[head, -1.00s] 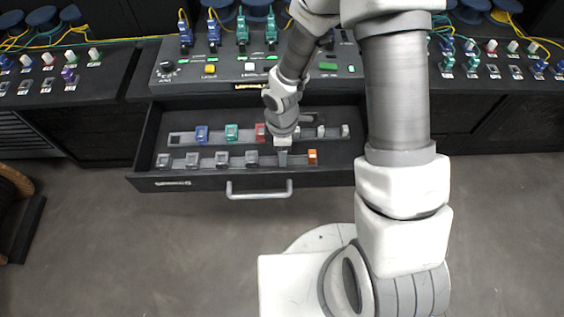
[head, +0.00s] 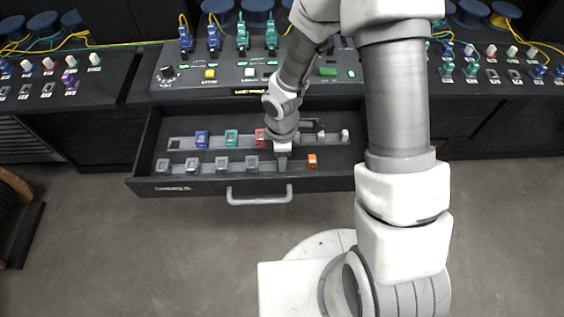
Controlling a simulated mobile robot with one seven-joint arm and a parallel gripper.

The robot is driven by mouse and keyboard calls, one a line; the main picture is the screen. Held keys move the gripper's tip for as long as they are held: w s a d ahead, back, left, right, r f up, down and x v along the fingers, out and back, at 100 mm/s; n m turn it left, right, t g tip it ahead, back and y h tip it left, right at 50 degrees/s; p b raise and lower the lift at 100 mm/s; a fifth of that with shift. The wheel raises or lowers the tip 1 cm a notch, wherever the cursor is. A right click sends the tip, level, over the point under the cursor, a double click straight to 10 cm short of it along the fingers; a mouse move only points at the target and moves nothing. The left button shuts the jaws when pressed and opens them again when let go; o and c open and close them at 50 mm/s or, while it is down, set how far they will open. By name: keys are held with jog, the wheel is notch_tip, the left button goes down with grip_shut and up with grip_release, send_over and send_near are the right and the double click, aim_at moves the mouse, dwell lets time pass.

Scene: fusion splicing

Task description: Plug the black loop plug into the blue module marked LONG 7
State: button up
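My gripper (head: 283,164) points down over the open drawer, at the right part of its front row. Its fingers are too small to tell whether they are open or shut, or whether they hold anything. A small dark piece (head: 320,128) shows in the back row just right of my wrist; I cannot tell if it is the black loop plug. Blue modules stand on the console at the back (head: 186,40) and on the right bench (head: 540,71). Their markings are too small to read, so I cannot tell which is LONG 7.
The drawer (head: 170,184) holds a back row with blue (head: 202,139), green (head: 232,137) and red (head: 260,137) pieces, and a front row of grey pieces (head: 222,162) and an orange one (head: 312,161). Its handle (head: 259,199) juts forward. My arm hides part of the console.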

grip_shut()
dwell(0.3)
dwell(1.1)
jog(key=shift+r+p, duration=2.6)
jog(key=shift+r, duration=0.45)
